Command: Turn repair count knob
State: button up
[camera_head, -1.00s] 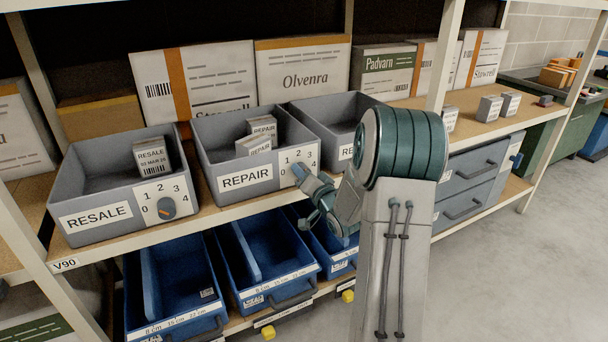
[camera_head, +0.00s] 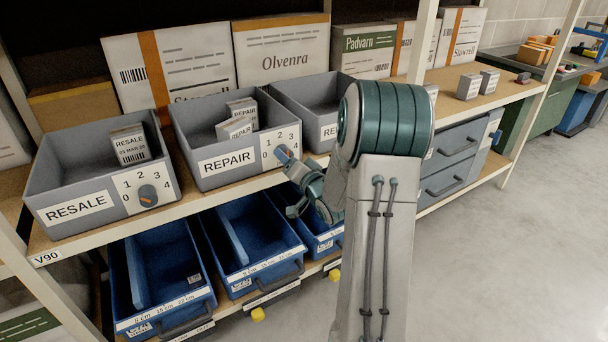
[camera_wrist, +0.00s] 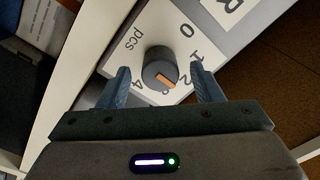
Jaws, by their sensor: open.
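The grey repair bin (camera_head: 210,178) carries a REPAIR label and a white count dial (camera_head: 269,150) at its right front. In the head view my gripper (camera_head: 284,156) is at this dial and hides its knob. In the wrist view the round dark knob (camera_wrist: 160,66) with an orange mark stands between the two fingers of my open gripper (camera_wrist: 158,68), with gaps visible on both sides. The dial shows 0, 1, 2, 4 and "pcs". The orange mark lies on the knob's lower side, between the 2 and the 4. I cannot make out the 3 there.
The resale bin (camera_head: 52,190) with its own knob (camera_head: 148,195) stands to the left. Another grey bin (camera_head: 305,98) stands to the right, partly behind my arm. Blue bins (camera_head: 262,250) fill the shelf below. Open floor (camera_head: 500,260) lies at the right.

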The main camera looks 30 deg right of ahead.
jog(key=s, duration=1.1)
jog(key=shift+s+d, duration=0.2)
jog(key=shift+d, duration=0.05)
